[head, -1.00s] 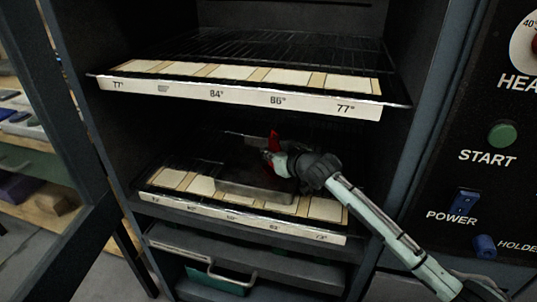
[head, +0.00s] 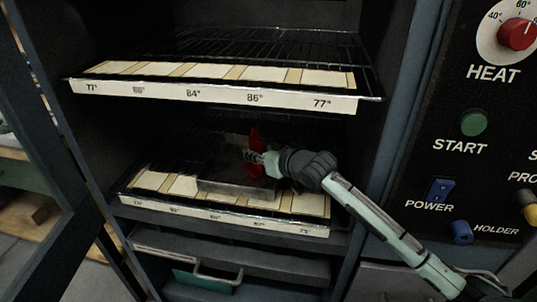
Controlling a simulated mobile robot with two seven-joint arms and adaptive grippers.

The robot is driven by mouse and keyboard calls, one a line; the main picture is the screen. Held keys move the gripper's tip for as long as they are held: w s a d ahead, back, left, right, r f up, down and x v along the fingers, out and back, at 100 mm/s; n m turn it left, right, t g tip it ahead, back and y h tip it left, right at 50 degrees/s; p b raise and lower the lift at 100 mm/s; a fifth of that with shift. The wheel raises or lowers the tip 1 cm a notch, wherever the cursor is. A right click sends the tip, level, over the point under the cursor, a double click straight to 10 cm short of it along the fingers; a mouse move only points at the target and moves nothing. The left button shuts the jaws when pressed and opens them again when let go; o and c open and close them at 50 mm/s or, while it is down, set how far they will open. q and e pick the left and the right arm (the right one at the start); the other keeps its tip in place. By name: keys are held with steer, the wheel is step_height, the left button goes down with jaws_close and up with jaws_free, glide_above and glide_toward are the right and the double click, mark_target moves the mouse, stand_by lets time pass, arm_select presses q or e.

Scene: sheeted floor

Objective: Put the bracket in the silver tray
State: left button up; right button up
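The silver tray (head: 238,190) sits on the lower wire shelf of the cabinet, with its front wall toward me. My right gripper (head: 252,154), with red fingers, reaches in from the right and is just above the tray. Its fingers are spread apart, and I see nothing between them. I cannot make out the bracket; the inside of the tray is dark and partly behind the gripper. My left gripper is not in view.
An upper wire shelf (head: 205,91) with a temperature label strip hangs above the arm. The lower shelf's label strip (head: 215,218) runs below the tray. A drawer with a handle (head: 217,275) is underneath. A control panel (head: 480,150) stands at the right, an open door at the left.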

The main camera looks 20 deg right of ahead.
steer(key=v, duration=0.7)
steer(key=shift+s+r, duration=0.2)
steer(key=shift+s, duration=0.1)
